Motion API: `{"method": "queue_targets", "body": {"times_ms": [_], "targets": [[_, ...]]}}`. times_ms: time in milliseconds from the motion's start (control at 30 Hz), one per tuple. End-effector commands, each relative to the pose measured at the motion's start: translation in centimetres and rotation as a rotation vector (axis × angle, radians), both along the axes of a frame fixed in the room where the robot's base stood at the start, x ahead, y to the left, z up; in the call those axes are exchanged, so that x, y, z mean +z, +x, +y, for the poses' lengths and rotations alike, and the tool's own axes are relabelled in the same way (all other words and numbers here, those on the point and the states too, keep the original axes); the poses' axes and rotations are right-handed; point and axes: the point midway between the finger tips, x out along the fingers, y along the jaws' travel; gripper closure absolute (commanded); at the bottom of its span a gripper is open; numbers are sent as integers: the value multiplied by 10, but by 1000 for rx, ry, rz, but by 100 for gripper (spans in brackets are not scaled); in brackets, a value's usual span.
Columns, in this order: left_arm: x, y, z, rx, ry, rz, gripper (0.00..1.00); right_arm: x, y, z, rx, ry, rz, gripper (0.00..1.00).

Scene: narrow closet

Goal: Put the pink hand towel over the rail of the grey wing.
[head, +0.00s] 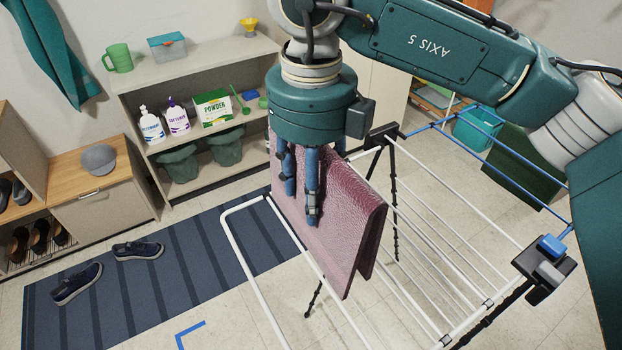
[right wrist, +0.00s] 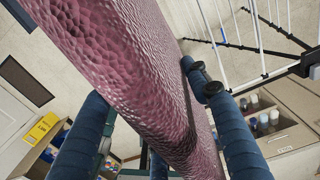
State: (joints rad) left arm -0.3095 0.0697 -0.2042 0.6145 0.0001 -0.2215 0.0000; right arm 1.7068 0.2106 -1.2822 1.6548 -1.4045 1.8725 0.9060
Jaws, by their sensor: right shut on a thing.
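My right gripper (head: 300,195) points down and is shut on the folded pink hand towel (head: 332,220). The towel hangs with its fold on top and two layers below. In the right wrist view the towel (right wrist: 125,75) runs diagonally between the blue fingers. The grey wing (head: 241,258) is the pale tube frame on the left of the drying rack. The towel hangs at the inner side of this wing and hides part of the rack. I cannot tell whether it touches a rail. My left gripper is not in view.
The rack's blue wing (head: 455,122) is on the right. Black joints (head: 545,262) and legs carry the rack. A shelf (head: 190,65) with bottles and a powder box stands behind.

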Motion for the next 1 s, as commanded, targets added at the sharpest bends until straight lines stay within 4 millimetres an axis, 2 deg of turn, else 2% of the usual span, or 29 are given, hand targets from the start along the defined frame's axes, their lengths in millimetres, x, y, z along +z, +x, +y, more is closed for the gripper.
{"method": "queue_targets", "body": {"times_ms": [167, 400, 500, 1000], "targets": [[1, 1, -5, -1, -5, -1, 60, -1, 5, -7, -1, 1, 0, 94], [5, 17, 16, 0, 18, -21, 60, -6, 20, -30, -2, 2, 1, 94], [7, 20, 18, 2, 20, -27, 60, -7, 26, -40, -1, 1, 0, 94], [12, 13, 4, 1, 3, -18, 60, -17, 57, -85, -1, 1, 0, 94]]}}
